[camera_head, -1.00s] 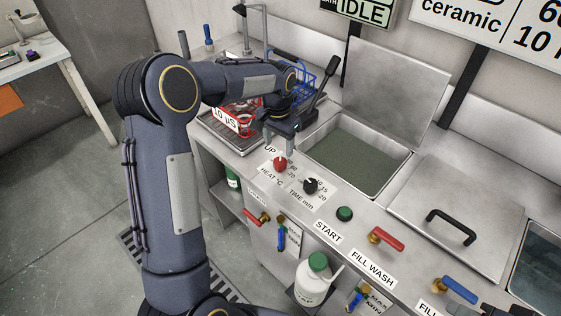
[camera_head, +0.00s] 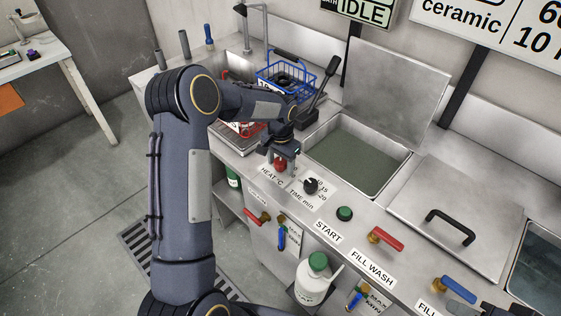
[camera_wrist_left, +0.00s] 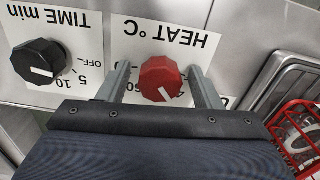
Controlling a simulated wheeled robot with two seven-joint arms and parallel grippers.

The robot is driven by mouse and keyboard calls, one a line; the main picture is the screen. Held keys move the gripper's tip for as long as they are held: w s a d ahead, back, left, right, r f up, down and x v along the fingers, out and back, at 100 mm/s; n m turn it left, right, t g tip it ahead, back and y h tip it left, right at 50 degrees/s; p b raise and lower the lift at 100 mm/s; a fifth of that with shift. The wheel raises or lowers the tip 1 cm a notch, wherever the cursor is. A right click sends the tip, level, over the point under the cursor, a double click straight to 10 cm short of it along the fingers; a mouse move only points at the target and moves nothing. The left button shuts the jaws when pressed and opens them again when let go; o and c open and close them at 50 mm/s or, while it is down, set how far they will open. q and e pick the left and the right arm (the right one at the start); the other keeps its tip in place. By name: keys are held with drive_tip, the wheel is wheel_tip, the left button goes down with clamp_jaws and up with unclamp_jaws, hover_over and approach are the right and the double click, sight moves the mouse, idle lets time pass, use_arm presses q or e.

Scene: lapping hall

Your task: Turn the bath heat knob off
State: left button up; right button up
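The red bath heat knob (camera_head: 280,166) sits on the bench's front panel, below the open bath. In the left wrist view the heat knob (camera_wrist_left: 161,80) has a white pointer line slanting toward the lower right, and the "HEAT °C" label is upside down. Most of its scale is hidden by my gripper. My left gripper (camera_head: 282,158) is over the knob. In the wrist view my left gripper (camera_wrist_left: 160,84) is open, one finger on each side of the knob, with a gap on both sides. Only a grey and dark part, perhaps my right gripper, shows at the head view's bottom right.
The black time knob (camera_head: 311,186) is close beside the heat knob. The green start button (camera_head: 345,214) and red-handled valve (camera_head: 386,238) are farther right. A red basket (camera_wrist_left: 302,138) and blue basket (camera_head: 287,80) stand near the arm. The bath lid (camera_head: 396,84) is raised.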

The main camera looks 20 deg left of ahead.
use_arm(q)
drive_tip(key=c, duration=1)
drive_tip(key=shift+o, duration=0.2)
drive_tip(key=shift+n, duration=0.3)
drive_tip(key=n+b, duration=0.1)
drive_tip(key=n, duration=0.1)
drive_tip(key=shift+n+b, duration=0.3)
drive_tip(key=shift+b, duration=0.1)
drive_tip(key=shift+n+b, duration=0.5)
drive_tip(key=shift+n, duration=1.8)
drive_tip(key=o, duration=1)
